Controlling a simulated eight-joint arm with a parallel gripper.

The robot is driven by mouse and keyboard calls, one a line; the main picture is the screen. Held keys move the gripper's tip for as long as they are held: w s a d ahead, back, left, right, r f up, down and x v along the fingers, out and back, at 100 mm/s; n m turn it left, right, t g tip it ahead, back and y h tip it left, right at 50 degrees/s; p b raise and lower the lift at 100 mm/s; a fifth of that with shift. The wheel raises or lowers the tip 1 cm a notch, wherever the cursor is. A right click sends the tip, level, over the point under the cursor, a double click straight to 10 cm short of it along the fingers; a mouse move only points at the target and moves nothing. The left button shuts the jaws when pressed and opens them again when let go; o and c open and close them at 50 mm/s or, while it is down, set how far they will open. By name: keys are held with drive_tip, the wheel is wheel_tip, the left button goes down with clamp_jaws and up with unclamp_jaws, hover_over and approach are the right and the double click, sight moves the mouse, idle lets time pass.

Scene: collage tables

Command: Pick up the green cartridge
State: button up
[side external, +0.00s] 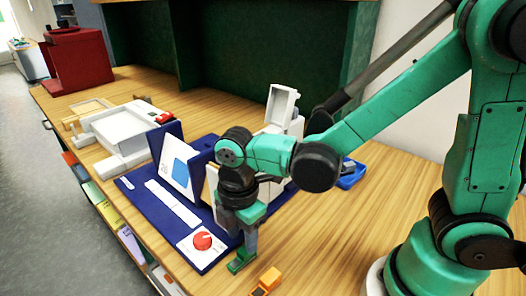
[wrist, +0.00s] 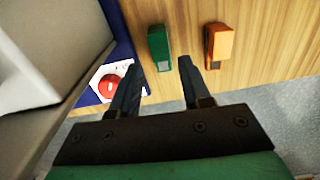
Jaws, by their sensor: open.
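The green cartridge (wrist: 159,43) lies on the wooden table in the wrist view, just beyond my open fingertips and roughly between their lines. It also shows in the side external view (side external: 238,264), near the front edge of the blue base. My gripper (side external: 244,240) points down there, very close over the cartridge; I cannot tell whether they touch. In the wrist view my gripper (wrist: 158,62) is open, with nothing between its two dark fingers.
An orange cartridge (side external: 267,281) lies beside the green one, to its right in the wrist view (wrist: 219,45). A blue base (side external: 150,196) with a red knob (side external: 202,240) is close on the left. The table's front edge is near. Bare table (side external: 330,240) lies to the right.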

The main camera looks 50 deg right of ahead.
sight(244, 251)
drive_tip(key=shift+f, duration=2.4)
drive_tip(key=shift+c, duration=0.2)
clamp_jaws()
